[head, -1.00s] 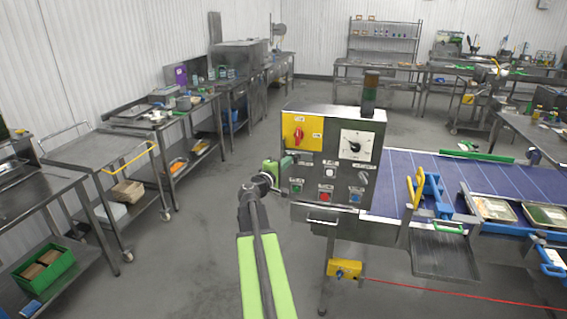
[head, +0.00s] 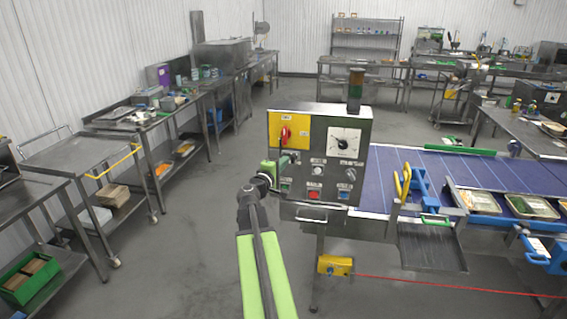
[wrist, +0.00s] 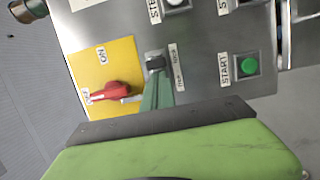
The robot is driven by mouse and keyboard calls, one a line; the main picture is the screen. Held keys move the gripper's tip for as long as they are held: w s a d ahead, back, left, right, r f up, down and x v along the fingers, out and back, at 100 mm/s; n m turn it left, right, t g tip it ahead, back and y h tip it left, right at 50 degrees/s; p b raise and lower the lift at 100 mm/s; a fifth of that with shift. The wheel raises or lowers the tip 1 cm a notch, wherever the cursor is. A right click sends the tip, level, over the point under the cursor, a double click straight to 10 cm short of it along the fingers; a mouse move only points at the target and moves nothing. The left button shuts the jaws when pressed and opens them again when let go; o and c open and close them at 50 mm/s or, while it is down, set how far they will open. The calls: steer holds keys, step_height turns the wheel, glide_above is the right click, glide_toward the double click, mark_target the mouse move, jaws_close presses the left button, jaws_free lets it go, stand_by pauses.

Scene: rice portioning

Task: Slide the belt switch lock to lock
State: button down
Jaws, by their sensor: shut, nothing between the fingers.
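The control box (head: 356,170) has a yellow plate with a red rotary switch (head: 285,133). In the wrist view the red switch handle (wrist: 112,92) lies across the plate, with a small grey metal piece touching or near its end. A small dark block (wrist: 155,62), apparently the lock slider, sits right of the plate beside two small labels too blurred to read. My gripper (head: 289,158) is shut and empty, in front of the box below the switch. Its green fingers (wrist: 156,88) reach up to the dark block; I cannot tell whether they touch it.
Push buttons, including a green START button (wrist: 249,65), sit close to the fingers. The blue belt (head: 400,165) with trays runs off to the right. A yellow box (head: 335,265) with a red cord is below. Floor is clear on the left, before the steel tables.

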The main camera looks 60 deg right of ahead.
steer(key=w, duration=0.1)
steer(key=w+a, duration=0.2)
steer(key=shift+w, duration=0.4)
glide_toward(279, 155)
steer(key=a, duration=0.2)
steer(key=s+a, duration=0.1)
steer(key=a, duration=0.2)
steer(key=shift+f, duration=0.15)
